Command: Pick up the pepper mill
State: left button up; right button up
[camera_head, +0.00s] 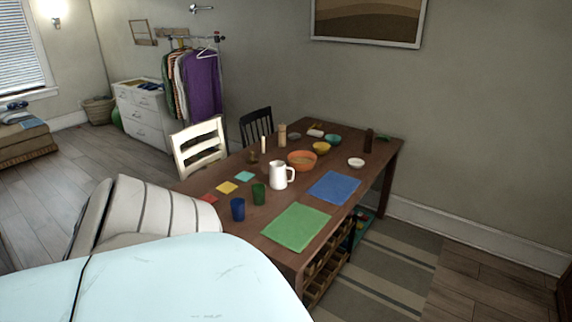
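A wooden dining table (318,217) stands in the middle of the head view, with several items on it. Two tall slim things on it could be the pepper mill. One is a light wooden cylinder (282,135) near the back edge, upright. The other is a dark brown cylinder (369,143) near the far right corner, also upright. Both are small in the picture, and I cannot tell for certain which is the mill. Neither gripper shows in this view.
A white pitcher (278,176), an orange bowl (302,161), a blue cup (238,209) and a green cup (258,193) stand on the table. A white chair (199,145) and a black chair (256,126) are behind it. Striped rug (390,265) lies at right.

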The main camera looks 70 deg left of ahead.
aim_at(367, 145)
jog(key=u, duration=1.9)
